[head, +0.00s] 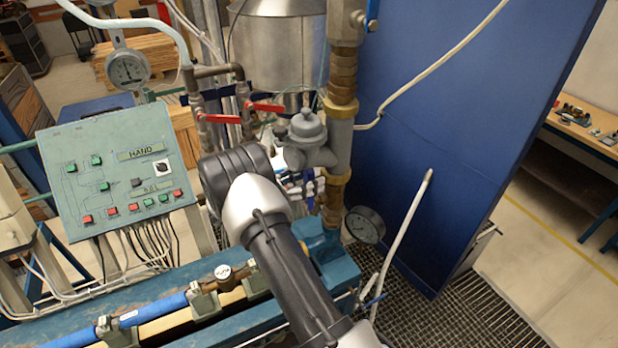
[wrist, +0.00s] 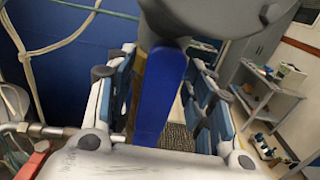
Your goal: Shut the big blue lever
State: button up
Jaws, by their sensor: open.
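In the wrist view a big blue lever (wrist: 160,95) runs from a grey round body (wrist: 195,18) down between the fingers of my gripper (wrist: 164,88). The fingers are open, one on each side of the lever; I cannot tell whether either touches it. In the head view my gripper (head: 302,187) is partly hidden behind my arm, beside the grey valve body and the vertical pipe. I cannot make out the big lever there. Another blue handle (head: 372,12) shows at the top of the pipe.
Two red levers (head: 219,118) (head: 267,107) and a grey regulator (head: 305,138) are close to my arm. A green control panel (head: 115,172) stands left. Floor grating (head: 455,310) is clear.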

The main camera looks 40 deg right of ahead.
jog(key=shift+c, duration=0.4)
grip_shut()
dwell(0.4)
